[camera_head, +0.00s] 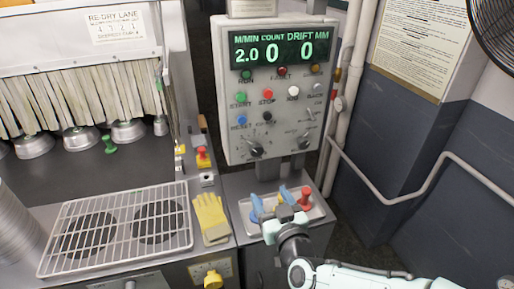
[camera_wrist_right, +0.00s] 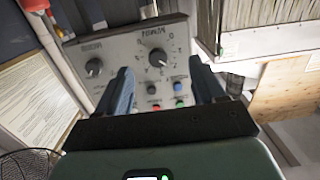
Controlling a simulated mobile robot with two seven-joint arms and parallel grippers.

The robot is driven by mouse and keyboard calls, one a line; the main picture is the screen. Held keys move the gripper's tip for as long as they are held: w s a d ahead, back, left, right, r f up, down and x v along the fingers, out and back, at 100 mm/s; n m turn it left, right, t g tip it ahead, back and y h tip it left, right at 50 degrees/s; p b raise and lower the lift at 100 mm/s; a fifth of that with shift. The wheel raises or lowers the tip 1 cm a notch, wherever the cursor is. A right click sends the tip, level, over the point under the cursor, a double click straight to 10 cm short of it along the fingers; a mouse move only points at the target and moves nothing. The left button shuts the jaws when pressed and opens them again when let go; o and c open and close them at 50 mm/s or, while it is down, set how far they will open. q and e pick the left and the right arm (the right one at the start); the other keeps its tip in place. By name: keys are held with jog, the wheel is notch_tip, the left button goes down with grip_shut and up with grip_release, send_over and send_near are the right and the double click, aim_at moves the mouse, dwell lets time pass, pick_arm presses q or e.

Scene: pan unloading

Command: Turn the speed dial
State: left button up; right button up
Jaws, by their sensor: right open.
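The grey control panel (camera_head: 272,105) stands at the back centre, and its green display reads 2.0, 0 and 0. The speed dial (camera_head: 257,148) is a dark knob with a printed scale at the panel's lower left. In the right wrist view the panel appears upside down, and the dial (camera_wrist_right: 158,58) shows between the fingers, beyond their tips. My right gripper (camera_head: 272,200) is open and empty, with blue fingers. It is below the panel, over a small tray, and apart from the dial. My left gripper is not in view.
A second knob (camera_head: 303,142) sits right of the dial, below several coloured buttons. A red-topped item (camera_head: 304,197) stands by the tray (camera_head: 318,212). A yellow glove (camera_head: 210,217) and a wire rack (camera_head: 62,265) lie left. Pipes (camera_head: 352,60) run along the right.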

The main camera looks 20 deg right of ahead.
aim_at(258, 153)
jog(key=shift+t+h, duration=0.3)
jog(key=shift+t, duration=0.1)
jog(key=w+r, duration=0.1)
jog(key=w, duration=0.3)
jog(key=w+r+p, duration=0.1)
jog(key=w, duration=0.3)
jog(key=w+r+p, duration=0.1)
jog(key=w, duration=0.4)
jog(key=shift+d+r, duration=0.1)
jog(key=shift+d, duration=0.2)
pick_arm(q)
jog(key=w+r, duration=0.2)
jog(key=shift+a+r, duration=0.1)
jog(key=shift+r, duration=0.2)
pick_arm(e)
jog(key=c, duration=1.1)
jog(key=shift+o, duration=0.2)
